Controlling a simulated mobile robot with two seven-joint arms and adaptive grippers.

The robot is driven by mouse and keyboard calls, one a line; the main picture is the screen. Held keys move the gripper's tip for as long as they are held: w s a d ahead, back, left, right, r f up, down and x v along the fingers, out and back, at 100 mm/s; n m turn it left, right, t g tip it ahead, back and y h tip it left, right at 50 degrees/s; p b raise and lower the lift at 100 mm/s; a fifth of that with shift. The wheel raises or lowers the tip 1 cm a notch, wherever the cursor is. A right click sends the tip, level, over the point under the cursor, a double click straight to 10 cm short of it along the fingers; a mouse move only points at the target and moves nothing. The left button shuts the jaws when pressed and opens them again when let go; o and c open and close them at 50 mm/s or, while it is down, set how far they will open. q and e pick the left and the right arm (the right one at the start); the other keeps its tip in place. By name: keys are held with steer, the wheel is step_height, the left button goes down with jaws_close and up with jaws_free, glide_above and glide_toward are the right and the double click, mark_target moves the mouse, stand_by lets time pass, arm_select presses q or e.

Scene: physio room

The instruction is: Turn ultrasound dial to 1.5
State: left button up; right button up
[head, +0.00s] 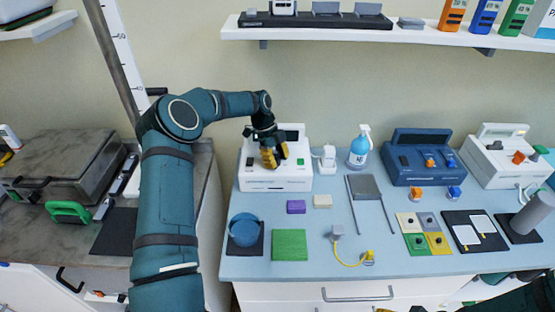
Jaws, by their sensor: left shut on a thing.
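The white device (262,184) that appears to be the ultrasound unit stands at the back left of the blue-topped counter. A white probe (326,158) stands beside the device on the right. My right gripper is not in view; only part of my right arm shows at the bottom right.
A spray bottle (359,148), a blue device (420,168) and another white device (490,168) stand along the back. A blue bowl (245,232), green cloth (290,246), small blocks and coloured pads lie in front. A shelf (370,34) hangs above.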

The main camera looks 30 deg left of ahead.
arm_select(q)
steer(key=shift+s+f+m+g, duration=0.1)
steer(key=shift+m+g, duration=0.2)
steer(key=shift+m, duration=0.3)
steer(key=o, duration=1.2)
steer(key=shift+r, duration=0.2)
steer(key=v, duration=1.1)
steer(key=shift+a+r, duration=0.2)
steer(key=shift+r, duration=0.15)
steer(key=shift+f, duration=0.1)
